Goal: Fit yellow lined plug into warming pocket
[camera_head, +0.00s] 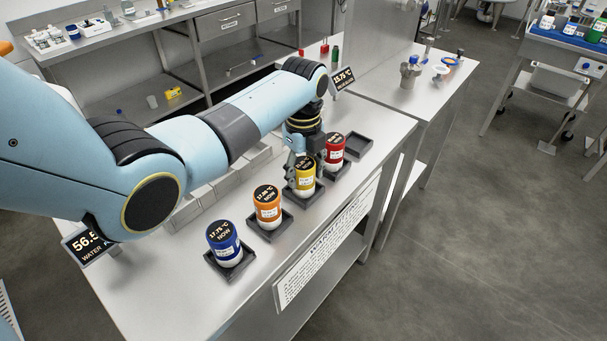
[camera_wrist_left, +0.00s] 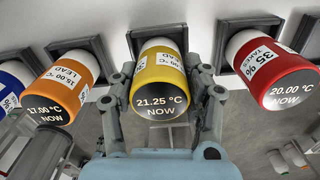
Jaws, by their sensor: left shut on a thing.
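The yellow plug (camera_head: 305,180), a white-based cylinder with a dark top, stands in a row of colored plugs on the steel bench (camera_head: 330,215). In the left wrist view the yellow plug (camera_wrist_left: 158,78) has a label and reads 21.25 °C NOW. Its base is at a dark square tray (camera_head: 318,192); I cannot tell whether it is seated or slightly raised. My left gripper (camera_head: 304,165) comes down from above and is shut on it, with fingers on both sides (camera_wrist_left: 164,95). My right gripper is not in view. I cannot identify the warming pocket.
Blue (camera_head: 224,245), orange (camera_head: 267,209) and red (camera_head: 335,152) plugs stand in dark trays close by. A dark tray at the far end (camera_head: 357,145) is empty. Display signs stand at the bench's left (camera_head: 86,244) and far end (camera_head: 344,78). A text panel (camera_head: 325,250) hangs along the front edge.

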